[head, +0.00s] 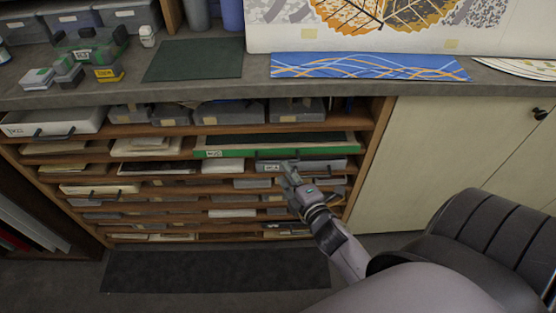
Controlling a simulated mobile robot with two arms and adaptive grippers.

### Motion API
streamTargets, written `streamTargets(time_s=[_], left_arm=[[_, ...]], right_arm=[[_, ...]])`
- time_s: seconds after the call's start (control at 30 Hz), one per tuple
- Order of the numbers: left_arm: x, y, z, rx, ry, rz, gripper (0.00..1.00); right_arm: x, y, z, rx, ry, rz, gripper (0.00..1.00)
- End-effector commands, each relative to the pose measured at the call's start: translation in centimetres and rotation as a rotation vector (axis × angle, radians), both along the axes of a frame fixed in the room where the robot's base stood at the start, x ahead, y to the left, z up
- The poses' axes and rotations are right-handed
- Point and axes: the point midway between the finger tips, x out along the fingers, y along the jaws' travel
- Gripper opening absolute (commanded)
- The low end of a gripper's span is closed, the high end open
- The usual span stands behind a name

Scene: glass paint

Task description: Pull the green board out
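The green board (285,152) lies flat in an upper slot of the wooden shelf unit, its long green front edge facing out, with a small white label near its left end. My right gripper (287,168) is in front of the shelves, just below the right half of the board's front edge, beside a grey labelled box. It looks apart from the board, though the small gap is hard to judge. Its fingers are small and overlap the dark shelves, so I cannot tell whether they are open. My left gripper is not in view.
The shelf unit (376,143) holds several grey boxes, papers and a white drawer (40,123). Above it, the countertop (350,88) carries a dark green mat (196,60) and a blue patterned sheet (360,66). A pale cabinet (440,150) stands right. A dark floor mat (210,270) lies below.

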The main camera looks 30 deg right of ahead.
Motion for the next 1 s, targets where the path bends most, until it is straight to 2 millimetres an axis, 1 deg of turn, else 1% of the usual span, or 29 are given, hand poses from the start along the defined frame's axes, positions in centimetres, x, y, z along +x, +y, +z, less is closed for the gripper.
streamTargets(time_s=[0.03,0.2,0.3,0.4,0.53,0.77,1.0], left_arm=[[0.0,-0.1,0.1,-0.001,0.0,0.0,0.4],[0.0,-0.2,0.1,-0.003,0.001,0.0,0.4],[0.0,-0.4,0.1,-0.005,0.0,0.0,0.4],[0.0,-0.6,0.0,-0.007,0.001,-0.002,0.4],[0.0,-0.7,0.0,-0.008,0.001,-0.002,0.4],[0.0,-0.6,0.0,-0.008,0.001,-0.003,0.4],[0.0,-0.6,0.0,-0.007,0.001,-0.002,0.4]], right_arm=[[1.2,-0.2,0.0,-0.002,-0.003,0.001,0.3],[4.2,-0.7,-0.7,-0.001,-0.001,-0.001,0.3],[5.3,-0.8,-1.0,-0.001,0.0,0.0,0.3],[6.1,-0.9,-1.1,-0.001,0.0,0.0,0.3],[6.5,-1.0,-1.2,0.0,0.001,0.0,0.3],[6.5,-1.0,-1.2,0.0,0.001,0.0,0.3],[6.4,-1.0,-1.2,0.0,0.001,0.0,0.14]])
